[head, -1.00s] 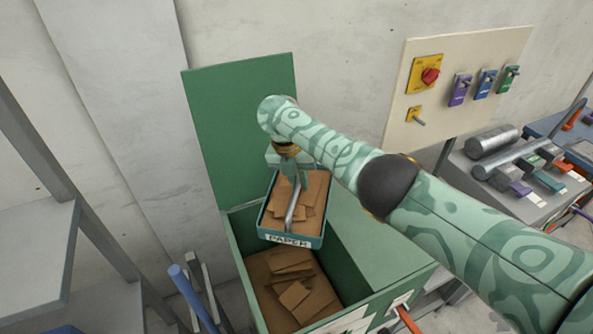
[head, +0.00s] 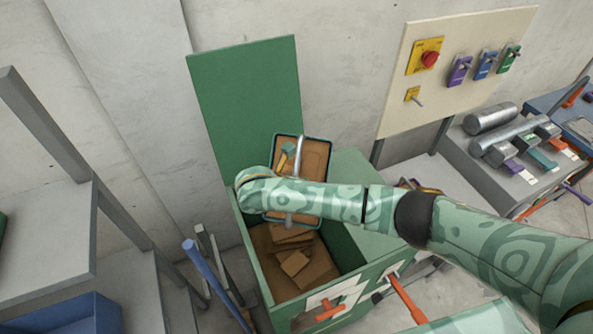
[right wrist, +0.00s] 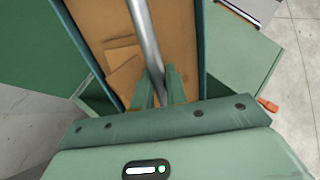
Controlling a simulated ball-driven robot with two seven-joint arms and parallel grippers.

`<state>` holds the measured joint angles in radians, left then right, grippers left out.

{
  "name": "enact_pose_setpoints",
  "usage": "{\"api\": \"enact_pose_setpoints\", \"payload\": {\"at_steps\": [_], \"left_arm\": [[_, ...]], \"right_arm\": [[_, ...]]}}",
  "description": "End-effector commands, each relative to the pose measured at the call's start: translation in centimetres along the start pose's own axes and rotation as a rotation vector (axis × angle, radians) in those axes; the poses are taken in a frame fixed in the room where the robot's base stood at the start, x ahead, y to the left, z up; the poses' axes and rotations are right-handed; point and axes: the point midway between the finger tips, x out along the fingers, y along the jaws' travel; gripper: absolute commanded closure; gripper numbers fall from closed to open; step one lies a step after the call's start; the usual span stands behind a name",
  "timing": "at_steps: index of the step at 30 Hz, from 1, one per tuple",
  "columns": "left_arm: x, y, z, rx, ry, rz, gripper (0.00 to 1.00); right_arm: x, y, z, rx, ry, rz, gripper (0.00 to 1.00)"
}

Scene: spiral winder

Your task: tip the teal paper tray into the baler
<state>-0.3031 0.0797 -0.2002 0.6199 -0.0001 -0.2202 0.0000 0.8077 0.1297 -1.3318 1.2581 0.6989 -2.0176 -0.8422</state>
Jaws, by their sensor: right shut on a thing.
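The teal paper tray (head: 329,160) is held over the back of the green baler (head: 352,170), with brown cardboard still inside it. My right gripper (right wrist: 160,90) is shut on the tray's grey bar handle (right wrist: 146,40). My right forearm and wrist cover the tray's near left part in the head view. How far the tray is tilted is hard to tell. The baler's lid (head: 247,105) stands open, and several cardboard pieces (head: 294,262) lie in its chamber below the tray. My left gripper is not in view.
A control panel (head: 430,100) with a red knob is on the right, beside a grey bench (head: 460,165) with metal rolls. Orange handles (head: 405,298) stick out from the baler's front. Grey shelving (head: 45,230) and upright bars (head: 215,265) stand at left.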

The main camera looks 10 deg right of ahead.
Motion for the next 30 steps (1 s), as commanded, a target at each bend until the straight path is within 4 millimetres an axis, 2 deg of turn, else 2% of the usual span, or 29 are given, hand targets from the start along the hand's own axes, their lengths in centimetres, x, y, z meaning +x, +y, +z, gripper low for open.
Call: {"api": "enact_pose_setpoints", "payload": {"at_steps": [1,6,9,18,30], "left_arm": [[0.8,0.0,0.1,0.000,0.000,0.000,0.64],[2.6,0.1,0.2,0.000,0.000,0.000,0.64],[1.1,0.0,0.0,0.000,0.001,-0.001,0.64],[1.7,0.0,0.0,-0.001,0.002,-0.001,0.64],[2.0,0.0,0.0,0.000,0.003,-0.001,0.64]], "right_arm": [[-0.1,0.1,-0.8,0.006,-0.048,0.004,1.00],[-1.5,-0.2,-2.3,0.044,-0.224,0.003,1.00],[-2.6,-0.5,-2.9,0.064,-0.319,0.001,1.00],[-3.9,-0.7,-5.3,0.114,-0.550,-0.001,1.00],[-4.4,-0.8,-5.7,0.130,-0.620,-0.002,1.00]]}}
